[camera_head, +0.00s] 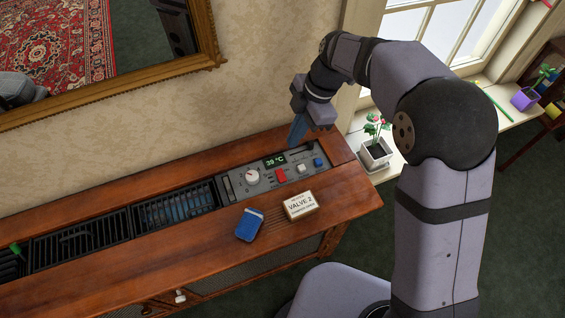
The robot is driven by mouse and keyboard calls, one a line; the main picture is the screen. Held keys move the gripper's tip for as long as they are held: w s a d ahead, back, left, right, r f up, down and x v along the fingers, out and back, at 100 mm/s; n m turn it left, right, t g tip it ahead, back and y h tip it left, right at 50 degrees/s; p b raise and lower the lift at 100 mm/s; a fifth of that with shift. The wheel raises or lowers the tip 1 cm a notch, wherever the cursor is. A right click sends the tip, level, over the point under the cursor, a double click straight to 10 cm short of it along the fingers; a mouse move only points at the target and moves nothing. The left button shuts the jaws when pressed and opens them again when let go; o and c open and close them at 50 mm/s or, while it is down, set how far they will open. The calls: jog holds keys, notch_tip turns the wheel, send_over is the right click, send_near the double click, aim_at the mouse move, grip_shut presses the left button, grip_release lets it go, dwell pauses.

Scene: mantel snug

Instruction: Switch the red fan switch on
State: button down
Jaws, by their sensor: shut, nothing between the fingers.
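A control panel (240,185) is set into the top of the wooden mantel cabinet. It has a white dial (253,177), a display (275,161) reading 36 °C, a red switch (281,175) and a blue button (318,162). The red switch is small here, and I cannot tell its position. My gripper (297,138) points down above the back right part of the panel. Its blue fingers are shut and empty. They appear above and to the right of the display, apart from the red switch.
A card marked VALVE 2 (300,206) and a blue object (250,225) lie in front of the panel. Dark vent grilles (80,246) run to the left. A potted plant (376,152) stands right of the cabinet, near the window.

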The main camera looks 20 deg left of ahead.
jog(key=p, duration=0.2)
send_over(279, 172)
jog(key=d, duration=0.1)
jog(key=f, duration=1.2)
jog(key=shift+w, duration=0.25)
jog(key=shift+w+a+f, duration=0.1)
jog(key=shift+f, duration=0.7)
jog(key=shift+w+a+f+b, duration=0.1)
jog(key=shift+f+b, duration=0.3)
jog(key=shift+b, duration=0.05)
jog(key=shift+r, duration=0.1)
